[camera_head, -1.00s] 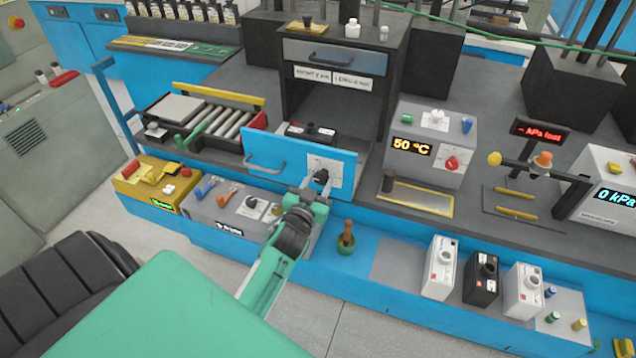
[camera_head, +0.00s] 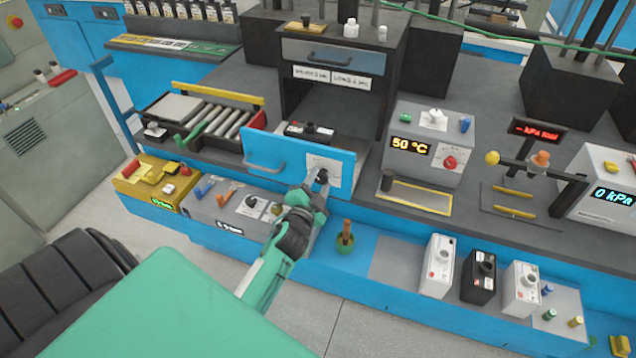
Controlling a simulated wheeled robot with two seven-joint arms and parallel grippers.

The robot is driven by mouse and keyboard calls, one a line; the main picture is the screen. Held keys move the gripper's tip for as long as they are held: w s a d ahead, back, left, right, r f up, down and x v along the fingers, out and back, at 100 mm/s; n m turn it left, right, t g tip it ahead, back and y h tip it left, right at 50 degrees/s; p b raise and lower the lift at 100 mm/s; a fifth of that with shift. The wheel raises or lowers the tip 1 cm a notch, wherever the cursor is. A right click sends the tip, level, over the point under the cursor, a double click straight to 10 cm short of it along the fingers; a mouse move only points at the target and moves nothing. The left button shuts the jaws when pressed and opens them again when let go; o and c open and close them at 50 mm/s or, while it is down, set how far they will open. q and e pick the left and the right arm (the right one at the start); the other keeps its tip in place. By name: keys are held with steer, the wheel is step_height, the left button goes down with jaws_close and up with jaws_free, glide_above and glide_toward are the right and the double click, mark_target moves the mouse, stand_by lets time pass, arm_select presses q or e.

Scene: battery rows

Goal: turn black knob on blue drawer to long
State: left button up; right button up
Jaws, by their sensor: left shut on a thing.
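The blue drawer (camera_head: 276,150) stands pulled out below the dark cabinet, its blue front facing me. A pale plate (camera_head: 334,166) with small marks sits on the right part of that front. The black knob (camera_head: 321,176) is on this plate, partly hidden by my gripper. My left gripper (camera_head: 318,184) is at the plate, shut on the black knob. The knob's pointer and the plate's lettering are too small to read. My right gripper is not in view.
A grey box with a 50 °C display (camera_head: 410,147) stands right of the drawer. A roller tray (camera_head: 215,120) is to the left. A green cup with a brown handle (camera_head: 345,240) and several small boxes with knobs (camera_head: 480,277) stand along the front ledge.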

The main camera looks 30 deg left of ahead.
arm_select(q)
steer(key=shift+m, duration=0.6)
steer(key=o, duration=1)
steer(key=shift+c, duration=0.2)
steer(key=shift+s+d+f, duration=0.2)
steer(key=shift+s, duration=0.4)
steer(key=b+v, duration=0.3)
steer(key=v, duration=0.9)
steer(key=shift+s+b, duration=0.3)
